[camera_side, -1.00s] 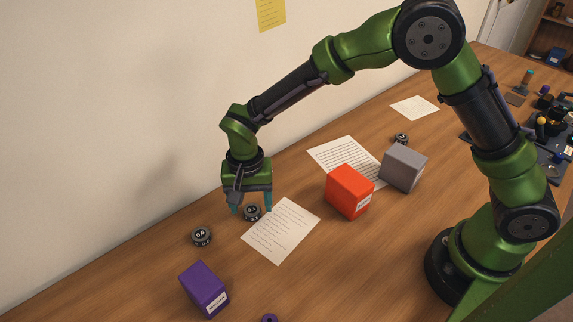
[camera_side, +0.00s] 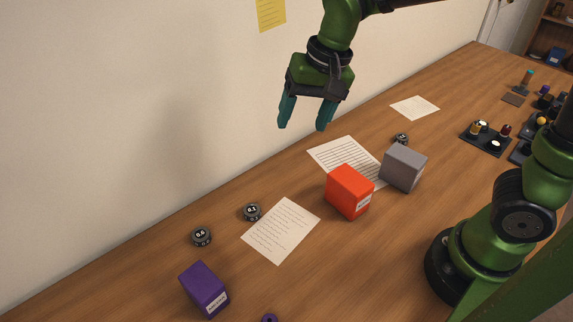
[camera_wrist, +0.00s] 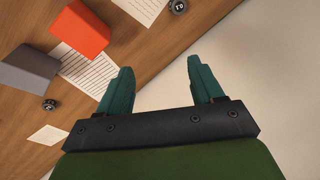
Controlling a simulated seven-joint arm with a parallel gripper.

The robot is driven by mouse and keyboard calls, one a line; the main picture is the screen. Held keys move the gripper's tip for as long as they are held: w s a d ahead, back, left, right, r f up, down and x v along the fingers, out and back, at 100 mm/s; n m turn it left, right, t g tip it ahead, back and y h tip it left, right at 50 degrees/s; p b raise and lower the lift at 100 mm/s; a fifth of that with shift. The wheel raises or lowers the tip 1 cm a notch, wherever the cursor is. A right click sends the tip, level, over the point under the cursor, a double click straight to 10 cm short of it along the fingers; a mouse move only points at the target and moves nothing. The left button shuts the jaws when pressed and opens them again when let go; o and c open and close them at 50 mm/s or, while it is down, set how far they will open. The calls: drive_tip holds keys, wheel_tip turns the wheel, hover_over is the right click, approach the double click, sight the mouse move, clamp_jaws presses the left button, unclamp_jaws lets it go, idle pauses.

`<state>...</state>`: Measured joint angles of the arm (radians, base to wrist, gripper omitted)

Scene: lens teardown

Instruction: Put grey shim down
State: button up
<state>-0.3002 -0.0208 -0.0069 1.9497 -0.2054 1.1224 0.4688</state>
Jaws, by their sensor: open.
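My gripper (camera_side: 302,127) is raised high above the table near the wall. Its teal fingers are spread apart with nothing between them; the wrist view shows the same empty gap (camera_wrist: 160,64). No plain grey shim can be told for certain. A small dark grey round piece marked 0.1 (camera_side: 251,212) lies on the table beside a printed sheet (camera_side: 281,231), well below and left of the gripper. It also shows at the top of the wrist view (camera_wrist: 178,6). A similar piece marked 0.6 (camera_side: 201,237) lies farther left. Another (camera_side: 401,139) lies behind the grey box (camera_side: 403,168).
An orange-red box (camera_side: 349,192) stands by the grey box, near a lined sheet (camera_side: 345,158). A purple box (camera_side: 204,289) stands at front left, a purple ring (camera_side: 270,318) at the bottom edge. Dark trays (camera_side: 485,139) with small parts lie at right. The wall borders the table's left side.

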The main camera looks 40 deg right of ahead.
drive_tip(key=s+d+r+n+t, duration=0.2)
drive_tip(key=s+d+t, duration=0.2)
drive_tip(key=s+d, duration=0.5)
drive_tip(key=s, duration=0.2)
drive_tip(key=shift+s+r+t, duration=0.15)
drive_tip(key=shift+s+t, duration=0.2)
drive_tip(key=shift+t, duration=0.05)
drive_tip(key=shift+o, duration=0.6)
